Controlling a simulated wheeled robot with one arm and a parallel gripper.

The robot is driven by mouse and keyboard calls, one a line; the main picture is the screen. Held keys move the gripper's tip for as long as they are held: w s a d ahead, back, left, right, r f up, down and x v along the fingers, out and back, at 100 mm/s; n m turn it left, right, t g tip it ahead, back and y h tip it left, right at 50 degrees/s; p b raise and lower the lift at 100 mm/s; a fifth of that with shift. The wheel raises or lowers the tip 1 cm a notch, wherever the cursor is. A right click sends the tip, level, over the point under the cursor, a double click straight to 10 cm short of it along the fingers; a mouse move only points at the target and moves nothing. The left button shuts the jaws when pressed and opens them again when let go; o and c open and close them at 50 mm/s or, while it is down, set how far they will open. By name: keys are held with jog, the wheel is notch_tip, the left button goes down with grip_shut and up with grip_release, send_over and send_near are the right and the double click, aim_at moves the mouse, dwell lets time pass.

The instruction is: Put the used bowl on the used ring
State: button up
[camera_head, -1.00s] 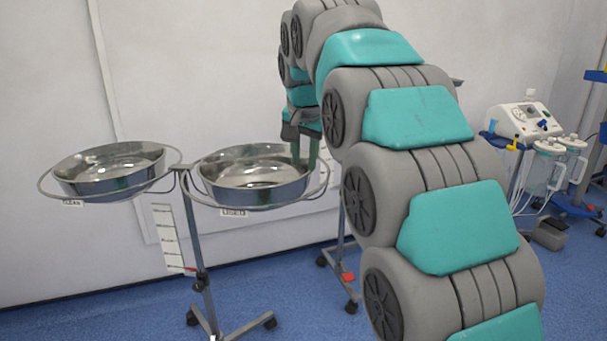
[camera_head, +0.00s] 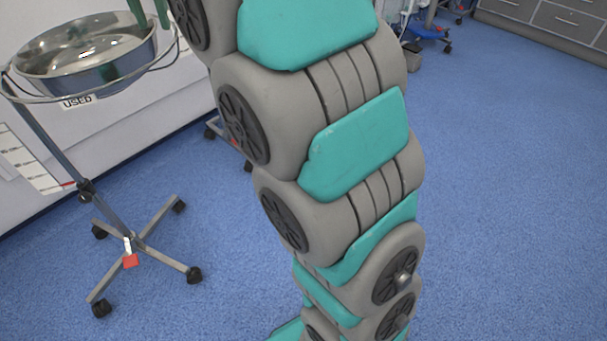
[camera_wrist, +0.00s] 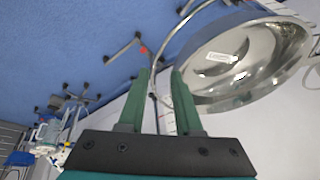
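The used bowl (camera_head: 85,65), shiny steel, sits in the used ring (camera_head: 150,72) in the head view. The ring is a thin metal hoop on a stand, with a "USED" label (camera_head: 77,102) below it. In the wrist view the bowl (camera_wrist: 262,75) is at the upper right, and a curved piece of the ring (camera_wrist: 172,42) shows at its left. My gripper (camera_wrist: 160,72) is open, its green fingers apart with nothing visibly held between them. In the head view its fingers (camera_head: 150,10) are at the bowl's right rim, partly cut off. Whether they touch it is unclear.
The ring stand's wheeled base (camera_head: 135,248) is on the blue floor at the left. A white wall (camera_head: 190,115) is behind it. Grey drawers (camera_head: 548,18) are far at the upper right. The floor on the right is clear.

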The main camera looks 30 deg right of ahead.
jog(key=s+d+f+n+g, duration=0.1)
jog(key=s+d+f+g, duration=0.1)
jog(key=s+f, duration=0.7)
jog(key=s+d+f+n+g, duration=0.2)
jog(key=s+f, duration=0.7)
jog(key=s, duration=0.7)
jog(key=s+d+f+n+g, duration=0.2)
jog(key=s+d+f, duration=0.1)
jog(key=s+f, duration=0.6)
jog(key=s, duration=0.3)
jog(key=shift+s+d, duration=0.3)
jog(key=shift+s, duration=0.05)
jog(key=shift+f, duration=0.1)
